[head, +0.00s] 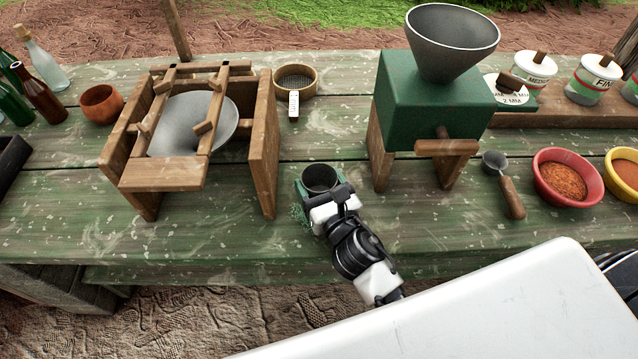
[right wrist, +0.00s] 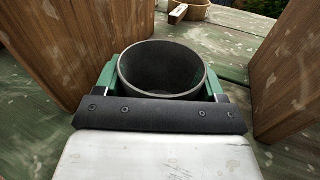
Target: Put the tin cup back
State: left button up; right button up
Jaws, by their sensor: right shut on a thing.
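The tin cup (head: 321,178) is dark grey, round and open at the top, and it looks upright and empty. It is over the front middle of the green table (head: 240,245), between the wooden frame stand and the green grinder. My right gripper (head: 322,190) is shut on it, with a green finger on each side. The cup (right wrist: 162,70) fills the middle of the right wrist view between the fingers. Its base is hidden, so I cannot tell whether it touches the table. My left gripper is not in view.
A green grinder (head: 425,110) on wooden legs is to the right. A round sieve (head: 309,82) is behind. A scoop (head: 510,195) and red bowl (head: 540,185) lie farther right.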

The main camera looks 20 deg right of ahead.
jog(key=shift+f, duration=0.1)
jog(key=o, duration=0.9)
jog(key=shift+c, duration=0.2)
jog(key=shift+r, duration=0.2)
jog(key=s+b, duration=0.1)
jog(key=s, duration=0.2)
jog(key=s+b, duration=0.1)
jog(key=s, duration=0.3)
jog(key=s+d+b, duration=0.1)
jog(key=s, duration=0.2)
jog(key=shift+s+d+f, duration=0.1)
jog(key=shift+s+f, duration=0.1)
jog(key=shift+s+d+r, duration=0.1)
jog(key=shift+s+r, duration=0.1)
jog(key=shift+s, duration=0.55)
jog(key=shift+s+f, duration=0.1)
